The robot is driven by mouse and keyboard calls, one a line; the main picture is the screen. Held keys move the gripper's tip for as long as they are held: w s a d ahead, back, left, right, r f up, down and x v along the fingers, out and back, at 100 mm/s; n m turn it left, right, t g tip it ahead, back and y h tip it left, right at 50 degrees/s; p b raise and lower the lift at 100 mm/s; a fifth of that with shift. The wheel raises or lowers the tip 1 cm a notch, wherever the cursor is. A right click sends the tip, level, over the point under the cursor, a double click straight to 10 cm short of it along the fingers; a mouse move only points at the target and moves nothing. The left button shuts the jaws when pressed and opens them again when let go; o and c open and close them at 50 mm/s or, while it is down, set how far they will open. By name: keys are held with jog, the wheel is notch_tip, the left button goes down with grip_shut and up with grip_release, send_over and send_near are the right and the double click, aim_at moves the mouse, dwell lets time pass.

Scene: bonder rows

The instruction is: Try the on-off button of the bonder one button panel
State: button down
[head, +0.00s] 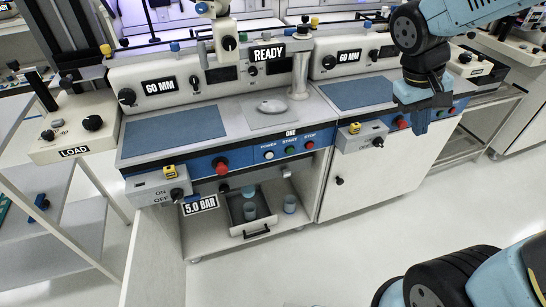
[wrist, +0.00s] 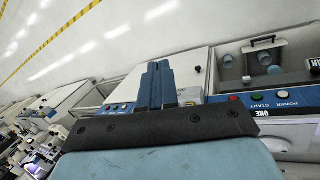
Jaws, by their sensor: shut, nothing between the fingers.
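The button panel of bonder one is a blue strip (head: 250,157) on the bench front below the ONE label (head: 291,132). It carries a white POWER button (head: 268,155), a green START button (head: 289,150) and a red STOP button (head: 309,145). In the wrist view the panel is upside down at the right, with the white button (wrist: 281,94) beside the green one (wrist: 256,97). My gripper (head: 421,122) hangs in front of the neighbouring bench, right of the panel and apart from it. Its two blue fingers (wrist: 155,84) are together and empty.
A red mushroom button (head: 221,168) sits left on the same strip. A grey ON/OFF box with a black knob (head: 177,194) juts out at the left corner. Another switch box (head: 362,136) juts out on the right. The floor (head: 350,235) in front is clear.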

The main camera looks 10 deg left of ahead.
aim_at(269, 156)
jog(key=w+a+f+n+t+h, duration=0.2)
jog(key=w+a+f+n+h, duration=0.2)
jog(key=a+f, duration=0.3)
jog(key=w+a+f+n+t+h, duration=0.2)
jog(key=w+a+f+n+h, duration=0.15)
jog(key=a+f, duration=0.4)
jog(key=s+a+f+n+t+y, duration=0.1)
jog(key=a+f+n+t+y, duration=0.2)
jog(key=a+f+n+t, duration=0.4)
jog(key=s+a+f+n+t+y, duration=0.2)
jog(key=a+f+n+t+y, duration=0.2)
jog(key=a+f+n+t, duration=0.3)
notch_tip(269, 156, down, 5)
jog(key=shift+s+a+r+n, duration=0.1)
jog(key=shift+s+a+n, duration=0.15)
jog(key=shift+a+n, duration=0.35)
jog(key=shift+a+h, duration=0.1)
jog(key=shift+h, duration=0.15)
jog(key=w+a, duration=0.4)
jog(key=w, duration=0.3)
jog(key=shift+w+a, duration=0.25)
jog(key=shift+w+a+m, duration=0.25)
jog(key=shift+w+a, duration=0.2)
jog(key=shift+w, duration=0.15)
dwell(1.5)
jog(key=shift+s+d, duration=0.1)
jog(key=shift+s, duration=0.05)
jog(key=shift+s+d, duration=0.35)
jog(key=shift+s, duration=0.2)
